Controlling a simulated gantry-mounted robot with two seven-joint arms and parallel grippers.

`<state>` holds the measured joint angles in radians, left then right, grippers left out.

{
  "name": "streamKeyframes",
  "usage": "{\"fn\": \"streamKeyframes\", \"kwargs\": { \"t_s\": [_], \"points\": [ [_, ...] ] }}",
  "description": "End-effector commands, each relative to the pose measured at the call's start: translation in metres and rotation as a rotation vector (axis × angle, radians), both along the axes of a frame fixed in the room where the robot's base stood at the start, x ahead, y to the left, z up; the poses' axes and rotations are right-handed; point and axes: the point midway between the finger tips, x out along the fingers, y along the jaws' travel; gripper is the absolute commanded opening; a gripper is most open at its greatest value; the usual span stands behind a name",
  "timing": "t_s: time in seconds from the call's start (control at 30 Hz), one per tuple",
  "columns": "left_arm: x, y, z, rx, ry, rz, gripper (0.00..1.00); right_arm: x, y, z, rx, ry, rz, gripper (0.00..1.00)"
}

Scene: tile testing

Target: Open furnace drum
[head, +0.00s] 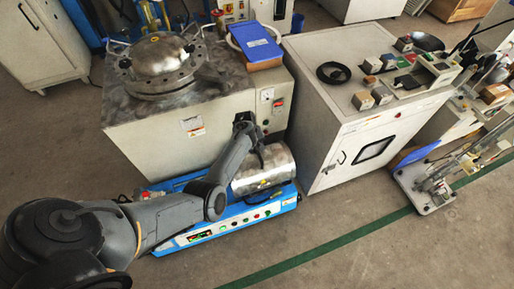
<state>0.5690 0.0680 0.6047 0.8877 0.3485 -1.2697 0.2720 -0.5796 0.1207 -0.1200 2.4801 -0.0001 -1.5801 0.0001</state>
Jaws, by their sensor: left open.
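A shiny metal drum (268,177) lies on its side on a low blue machine base (236,212) in the middle of the head view. A small dark handle or latch shows on its front. My left arm reaches in from the lower left. My left gripper (259,148) is at the upper left edge of the drum, open. Its fingertips are small and dark here, and I cannot tell whether they touch the drum. My right gripper is not in view.
Behind the drum stands a grey machine (165,122) with a round bolted metal lid (160,62) and a blue box (256,42). A white cabinet (325,135) stands close on the right, carrying small parts. Open floor (340,225) lies in front, crossed by a green line.

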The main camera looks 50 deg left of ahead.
Motion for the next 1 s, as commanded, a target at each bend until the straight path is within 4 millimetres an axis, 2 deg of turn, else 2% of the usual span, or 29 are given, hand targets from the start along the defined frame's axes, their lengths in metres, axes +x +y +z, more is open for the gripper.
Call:
{"fn": "streamKeyframes", "kwargs": {
  "t_s": [0.03, 0.1, 0.33, 0.87, 1.0],
  "points": [
    [-0.002, 0.001, 0.013, 0.002, -0.001, 0.001, 0.42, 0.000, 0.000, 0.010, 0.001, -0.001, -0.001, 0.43],
    [-0.004, 0.002, 0.023, 0.001, 0.001, 0.002, 0.42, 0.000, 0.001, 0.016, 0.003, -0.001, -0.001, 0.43],
    [-0.009, 0.003, 0.044, 0.000, 0.001, 0.000, 0.42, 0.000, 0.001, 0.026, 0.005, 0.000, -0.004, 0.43],
    [-0.010, 0.003, 0.048, -0.001, 0.001, 0.001, 0.42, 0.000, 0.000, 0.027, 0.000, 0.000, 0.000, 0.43],
    [-0.018, 0.003, 0.041, -0.001, 0.017, 0.001, 0.42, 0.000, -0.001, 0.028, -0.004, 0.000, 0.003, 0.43]
  ]
}}
